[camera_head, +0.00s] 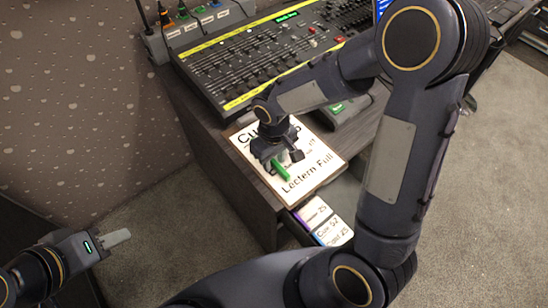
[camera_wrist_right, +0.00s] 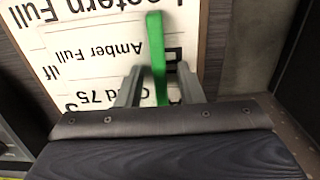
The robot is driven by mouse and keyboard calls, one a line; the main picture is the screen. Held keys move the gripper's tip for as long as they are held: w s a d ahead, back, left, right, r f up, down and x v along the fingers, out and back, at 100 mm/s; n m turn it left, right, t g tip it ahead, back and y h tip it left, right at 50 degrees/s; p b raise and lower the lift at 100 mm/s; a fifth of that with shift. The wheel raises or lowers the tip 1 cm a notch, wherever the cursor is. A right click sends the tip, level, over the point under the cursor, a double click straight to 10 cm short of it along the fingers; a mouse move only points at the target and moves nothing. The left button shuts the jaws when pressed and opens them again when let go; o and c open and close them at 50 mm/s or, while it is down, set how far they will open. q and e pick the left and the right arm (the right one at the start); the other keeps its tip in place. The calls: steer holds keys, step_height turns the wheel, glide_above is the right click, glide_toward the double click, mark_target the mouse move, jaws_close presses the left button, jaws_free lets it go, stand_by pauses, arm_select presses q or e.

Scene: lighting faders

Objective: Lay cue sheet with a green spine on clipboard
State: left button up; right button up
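The clipboard (camera_head: 333,170) is a brown board with white printed sheets on the cabinet top below the console. The green spine (camera_head: 280,171) of a cue sheet lies over it and also shows in the right wrist view (camera_wrist_right: 156,45). White sheet faces reading "Amber Full" and "Lectern Full" show there; which face belongs to the green spine I cannot tell. My right gripper (camera_wrist_right: 160,75) is open over the clipboard, its fingers on either side of the green spine with visible gaps. My left gripper (camera_head: 116,238) is empty at lower left, its finger gap unclear.
An open drawer below the clipboard holds sheets with purple and blue spines (camera_head: 326,230). The lighting console (camera_head: 250,70) stands behind the clipboard. Several small coloured-topped devices (camera_head: 200,20) stand at the back left. Carpet is clear at lower right.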

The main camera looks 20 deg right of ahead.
step_height(320, 180, up, 12)
steer(key=p, duration=0.2)
steer(key=s+d+r+m+t+y, duration=0.2)
steer(key=s, duration=0.6)
steer(key=s+d+r+m+t+y, duration=0.1)
steer(key=s+d+r+m+t, duration=0.2)
steer(key=s, duration=0.4)
steer(key=shift+s+d+m+t+y, duration=0.3)
steer(key=shift+s+y, duration=0.05)
steer(key=shift+y, duration=0.05)
